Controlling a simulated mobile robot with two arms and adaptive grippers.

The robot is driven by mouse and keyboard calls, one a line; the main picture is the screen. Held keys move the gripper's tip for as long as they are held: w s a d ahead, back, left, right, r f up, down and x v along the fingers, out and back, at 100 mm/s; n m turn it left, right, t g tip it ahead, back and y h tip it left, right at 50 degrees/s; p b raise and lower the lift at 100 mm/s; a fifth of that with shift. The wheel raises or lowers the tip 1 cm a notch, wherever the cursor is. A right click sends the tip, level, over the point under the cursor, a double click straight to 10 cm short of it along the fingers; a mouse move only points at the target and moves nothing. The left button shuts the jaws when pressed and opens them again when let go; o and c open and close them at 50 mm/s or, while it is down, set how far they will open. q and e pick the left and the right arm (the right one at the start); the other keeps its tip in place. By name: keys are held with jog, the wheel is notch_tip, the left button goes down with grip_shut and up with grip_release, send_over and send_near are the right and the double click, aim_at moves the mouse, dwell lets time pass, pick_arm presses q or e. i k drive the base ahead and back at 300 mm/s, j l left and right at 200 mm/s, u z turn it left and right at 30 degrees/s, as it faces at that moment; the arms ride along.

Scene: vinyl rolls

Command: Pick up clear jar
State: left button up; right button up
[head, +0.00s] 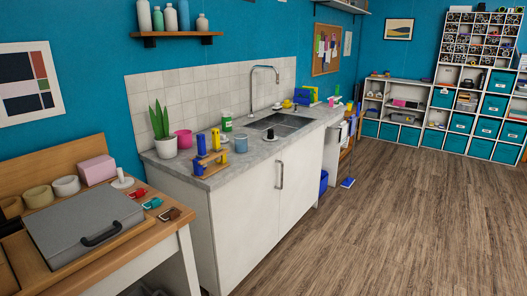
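No jar stands out as plainly clear at this size. A small jar-like container with a green band or lid (226,122) stands upright on the grey counter (255,148), left of the sink; I cannot tell whether it is transparent. A blue-grey cup or jar (241,144) stands nearer the counter's front edge. Neither of my grippers nor my arms is in view.
The sink (281,123) has a tall faucet (265,75). A potted plant (163,134), a pink pot (184,139) and a wooden rack (209,162) crowd the counter's left end. A wooden desk (120,245) with a grey case stands front left. The wood floor (400,220) is mostly open.

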aim_at(242, 141)
jog(key=i, duration=0.75)
jog(key=i+j+z, duration=0.15)
jog(key=i, duration=1.35)
jog(key=i+l+z, duration=0.3)
jog(key=i+l, duration=0.15)
